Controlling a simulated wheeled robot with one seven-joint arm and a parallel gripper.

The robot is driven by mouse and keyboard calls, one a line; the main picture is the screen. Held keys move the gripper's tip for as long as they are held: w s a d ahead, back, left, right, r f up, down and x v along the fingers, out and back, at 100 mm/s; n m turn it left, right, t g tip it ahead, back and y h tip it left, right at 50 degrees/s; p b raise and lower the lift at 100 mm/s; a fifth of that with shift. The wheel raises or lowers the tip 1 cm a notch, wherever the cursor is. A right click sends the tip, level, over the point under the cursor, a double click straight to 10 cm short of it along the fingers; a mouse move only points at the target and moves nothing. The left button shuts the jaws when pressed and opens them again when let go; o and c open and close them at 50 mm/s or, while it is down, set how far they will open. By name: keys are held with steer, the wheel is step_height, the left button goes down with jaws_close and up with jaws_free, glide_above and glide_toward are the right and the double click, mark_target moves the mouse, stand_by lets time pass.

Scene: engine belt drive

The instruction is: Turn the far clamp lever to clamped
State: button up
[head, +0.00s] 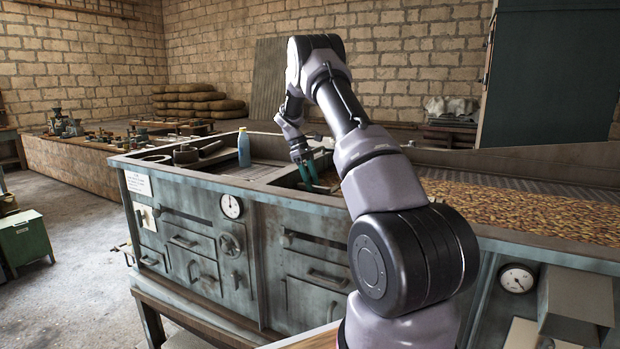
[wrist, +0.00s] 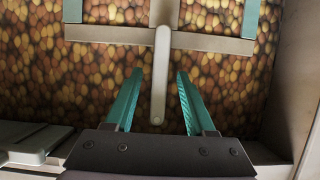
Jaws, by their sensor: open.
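My gripper (head: 308,176) reaches down over the bench top in the head view, with its two teal fingers apart. In the wrist view my gripper (wrist: 160,74) is open. A pale lever with a rounded end (wrist: 160,85) runs from a grey crossbar (wrist: 105,34) down between the fingers in the picture. I see a gap on each side of it, and neither finger appears to touch it. I cannot tell how deep the fingers are beside it. In the head view the lever is too small or hidden to make out. No second lever shows, so its near or far place is unclear.
Teal strips (wrist: 250,18) stand at the crossbar's ends over a brown pebbled surface (wrist: 60,90). A pale wall (wrist: 300,75) borders the right of the wrist view. A blue bottle (head: 243,150) stands left of my gripper on the bench (head: 200,178).

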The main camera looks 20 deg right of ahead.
steer(key=v, duration=1)
steer(key=shift+r, duration=0.35)
steer(key=s+a+r+m+t+y, duration=0.1)
steer(key=s+a+r+m+t, duration=0.2)
steer(key=s+r, duration=0.55)
steer(key=s+a+r+m+t+y, duration=0.2)
steer(key=s+a+r, duration=0.3)
steer(key=s+r, duration=0.35)
steer(key=s+a+f+m+t+y, duration=0.1)
steer(key=s+a+m+t, duration=0.2)
steer(key=s, duration=0.8)
steer(key=s+a+f+m+t, duration=0.1)
steer(key=s+a+m+t, duration=0.1)
steer(key=s, duration=1)
steer(key=a+m, duration=0.1)
steer(key=a, duration=0.1)
steer(key=shift+s+a+f+m+t+y, duration=0.3)
steer(key=shift+s+a+t+y, duration=0.05)
steer(key=shift+a+t+y, duration=0.05)
